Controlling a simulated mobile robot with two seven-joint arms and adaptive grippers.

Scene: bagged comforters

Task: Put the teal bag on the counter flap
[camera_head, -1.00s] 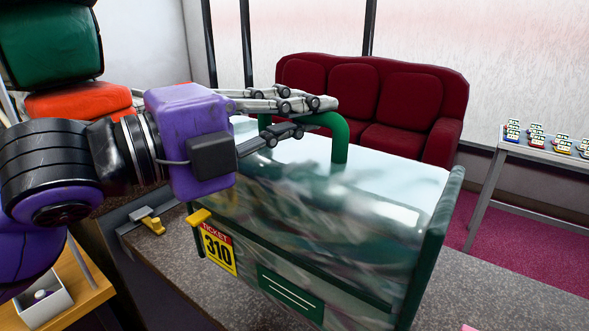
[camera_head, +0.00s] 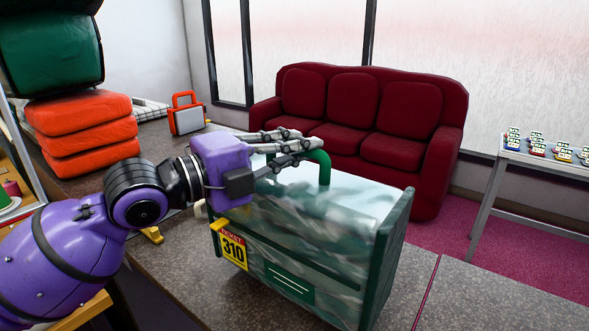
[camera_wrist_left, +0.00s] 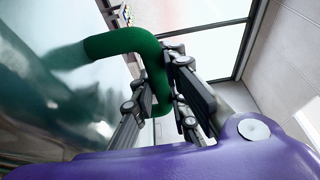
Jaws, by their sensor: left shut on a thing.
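The teal bag (camera_head: 310,240) is a boxy clear bag with dark green edges, a green handle and a yellow and red ticket 310 (camera_head: 233,250). My left gripper (camera_head: 308,150) is shut on the green handle at its top. In the left wrist view the fingers (camera_wrist_left: 165,95) lie on both sides of the handle (camera_wrist_left: 125,42). The bag is upright over the grey speckled counter; whether its base touches is hidden. A pink seam crosses the counter right of the bag, and a grey speckled section (camera_head: 490,300), perhaps the counter flap, lies beyond it. My right gripper is not in view.
Folded orange comforters (camera_head: 85,140) with a dark green bundle (camera_head: 50,55) above stand at the left. A small orange-handled case (camera_head: 186,115) sits behind. A red sofa (camera_head: 370,120) and a side table (camera_head: 545,155) with small items stand beyond. The right counter section looks clear.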

